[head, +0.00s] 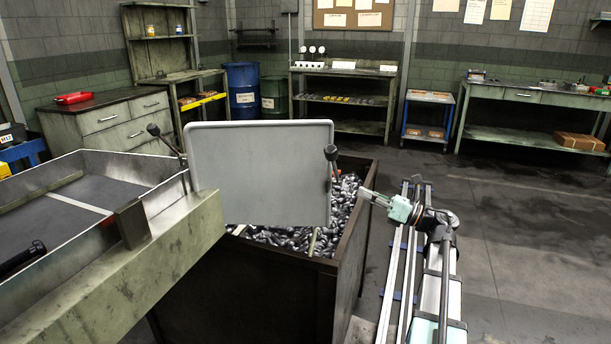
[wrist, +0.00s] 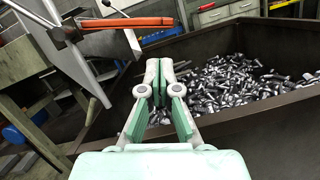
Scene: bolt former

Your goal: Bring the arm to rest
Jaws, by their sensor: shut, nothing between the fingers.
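My arm reaches over the rail (head: 405,270) on the right in the head view. My gripper (head: 365,192) points left, close to the right side of the dark bin (head: 270,290). In the wrist view my gripper (wrist: 158,75) has its pale green fingers shut with nothing between them. It appears apart from the bin wall (wrist: 240,135) and the bolts (wrist: 235,85).
A grey panel (head: 260,170) stands upright above the bolt-filled bin, with a dark-knobbed lever (head: 331,160) at its right edge. A metal trough (head: 60,205) lies left. An orange bar (wrist: 125,23) crosses the wrist view. Open floor (head: 530,240) lies right.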

